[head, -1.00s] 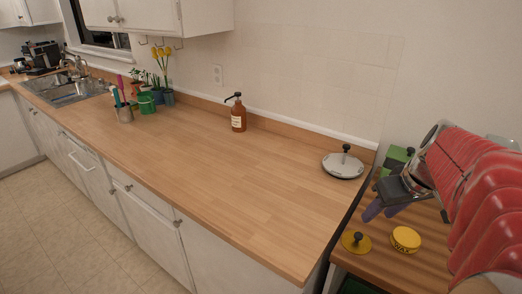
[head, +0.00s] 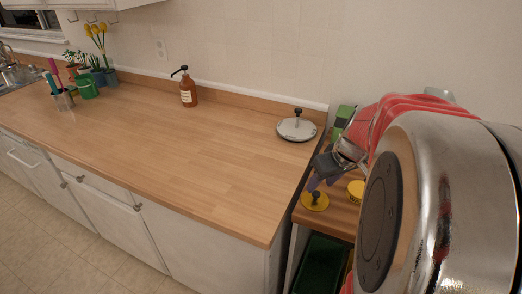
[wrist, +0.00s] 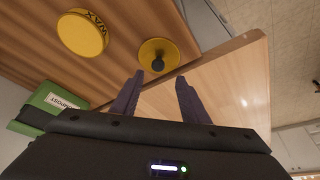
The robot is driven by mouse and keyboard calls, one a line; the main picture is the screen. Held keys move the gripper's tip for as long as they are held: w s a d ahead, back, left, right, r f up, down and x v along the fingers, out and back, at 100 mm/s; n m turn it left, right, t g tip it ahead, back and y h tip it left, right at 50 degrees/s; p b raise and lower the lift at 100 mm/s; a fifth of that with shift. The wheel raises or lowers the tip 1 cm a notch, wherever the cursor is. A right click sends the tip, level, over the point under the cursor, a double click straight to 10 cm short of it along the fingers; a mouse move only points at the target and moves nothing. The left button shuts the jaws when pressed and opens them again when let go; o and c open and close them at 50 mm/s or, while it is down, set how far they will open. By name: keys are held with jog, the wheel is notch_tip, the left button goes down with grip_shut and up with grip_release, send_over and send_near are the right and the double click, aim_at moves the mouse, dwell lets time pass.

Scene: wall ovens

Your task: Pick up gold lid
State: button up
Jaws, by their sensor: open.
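The gold lid (head: 314,201) is a small yellow-gold disc with a dark knob. It lies on the lower wooden surface to the right of the long counter. In the wrist view the gold lid (wrist: 158,54) lies beyond my fingertips, nearer the left finger. My gripper (wrist: 160,88) is open and empty, with its two dark purple fingers apart. In the head view my gripper (head: 315,178) hangs just above and behind the lid, and my arm hides part of it.
A yellow wax tin (wrist: 82,34) sits beside the lid; my arm partly covers the tin (head: 355,190) in the head view. A green box (wrist: 48,108) stands nearby. A silver lid (head: 297,128) and a soap bottle (head: 187,88) stand on the higher counter (head: 200,150), whose edge is close.

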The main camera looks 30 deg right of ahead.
aim_at(316, 192)
jog(key=shift+f, duration=0.1)
jog(key=shift+d+x, duration=0.2)
jog(key=shift+x, duration=2.45)
jog(key=shift+s, duration=0.2)
jog(key=shift+c, duration=0.2)
grip_shut()
